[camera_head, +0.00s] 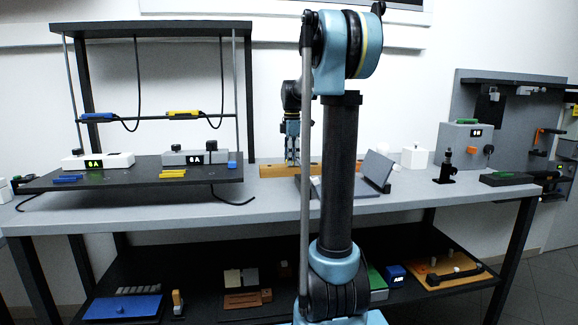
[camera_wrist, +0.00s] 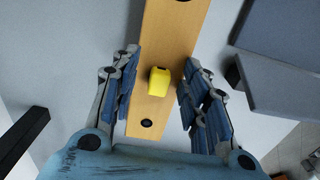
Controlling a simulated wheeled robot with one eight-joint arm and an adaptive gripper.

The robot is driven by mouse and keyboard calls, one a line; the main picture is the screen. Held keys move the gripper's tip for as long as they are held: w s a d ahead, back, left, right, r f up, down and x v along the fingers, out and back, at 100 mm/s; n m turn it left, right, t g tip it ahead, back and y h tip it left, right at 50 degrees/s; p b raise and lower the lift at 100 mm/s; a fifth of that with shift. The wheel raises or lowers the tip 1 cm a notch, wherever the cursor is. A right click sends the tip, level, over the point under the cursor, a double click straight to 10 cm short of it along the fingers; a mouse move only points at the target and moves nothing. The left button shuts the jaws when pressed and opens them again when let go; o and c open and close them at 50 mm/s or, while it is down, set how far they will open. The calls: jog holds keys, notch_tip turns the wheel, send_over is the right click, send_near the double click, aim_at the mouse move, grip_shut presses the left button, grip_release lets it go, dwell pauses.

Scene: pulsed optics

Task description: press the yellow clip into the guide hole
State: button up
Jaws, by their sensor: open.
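A small yellow clip (camera_wrist: 159,80) stands on a long orange-tan board (camera_wrist: 164,45) in the wrist view. I cannot tell whether it sits in a hole, since it covers the spot beneath it. One dark round hole (camera_wrist: 147,123) shows in the board at its near end, and another dark spot is at the top edge. My gripper (camera_wrist: 160,64) is open, with one blue finger on each side of the board and the clip between them, apart from both. In the head view my gripper (camera_head: 292,160) points down over the board (camera_head: 270,171); the clip cannot be made out there.
A grey angled fixture (camera_wrist: 275,60) lies right of the board; it also shows in the head view (camera_head: 377,168). A black block (camera_wrist: 22,138) is at lower left. A dark rack (camera_head: 130,178) with yellow and blue pieces stands left on the grey bench (camera_head: 260,208).

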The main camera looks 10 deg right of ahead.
grip_shut()
jog(key=shift+r, duration=0.2)
jog(key=shift+r, duration=3.05)
